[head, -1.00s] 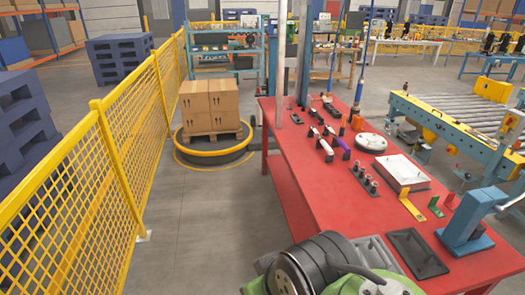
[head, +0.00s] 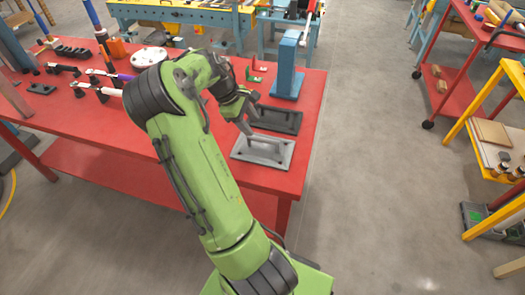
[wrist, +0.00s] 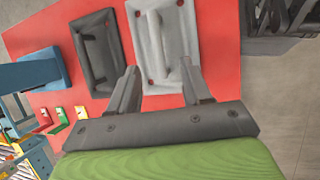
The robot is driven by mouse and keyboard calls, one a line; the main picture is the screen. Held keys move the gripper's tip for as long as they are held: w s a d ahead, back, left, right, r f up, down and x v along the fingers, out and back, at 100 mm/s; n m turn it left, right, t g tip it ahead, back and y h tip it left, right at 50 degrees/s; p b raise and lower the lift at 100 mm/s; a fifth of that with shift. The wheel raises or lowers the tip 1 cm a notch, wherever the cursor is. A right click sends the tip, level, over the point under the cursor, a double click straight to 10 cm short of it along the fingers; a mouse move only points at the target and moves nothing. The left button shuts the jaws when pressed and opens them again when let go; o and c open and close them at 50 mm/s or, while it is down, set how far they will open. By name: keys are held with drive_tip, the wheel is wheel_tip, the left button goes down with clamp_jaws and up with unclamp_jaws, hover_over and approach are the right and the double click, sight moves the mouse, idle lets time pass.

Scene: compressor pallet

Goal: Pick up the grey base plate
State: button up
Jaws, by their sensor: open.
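The grey base plate (head: 264,152) lies flat at the near front edge of the red table in the head view. It is light grey, with a raised handle bar across its middle and small red-marked holes at its corners. It also shows at the top middle of the wrist view (wrist: 149,40). My gripper (wrist: 160,82) is open and empty, with its two fingers pointing toward the plate and its handle. In the head view my gripper (head: 246,130) hangs over the plate's far side. Whether a finger touches the plate is unclear.
A dark plate (head: 282,122) with a handle lies just behind the grey one. A blue stand (head: 288,68) is farther back on the red table (head: 205,172). Small red and green brackets (head: 254,76) sit nearby. The floor to the right is free up to a yellow-framed cart.

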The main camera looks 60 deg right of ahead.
sight(264, 140)
drive_tip(key=b+x, duration=0.1)
drive_tip(key=x, duration=0.4)
drive_tip(key=shift+s+f, duration=0.1)
drive_tip(key=shift+f, duration=0.15)
drive_tip(key=x, duration=0.1)
drive_tip(key=b+x, duration=0.1)
drive_tip(key=x, duration=0.1)
drive_tip(key=b+x, duration=0.1)
drive_tip(key=x, duration=0.1)
drive_tip(key=shift+d+f, duration=0.2)
drive_tip(key=shift+d, duration=0.1)
drive_tip(key=shift+r, duration=0.1)
drive_tip(key=shift+c, duration=0.2)
clamp_jaws()
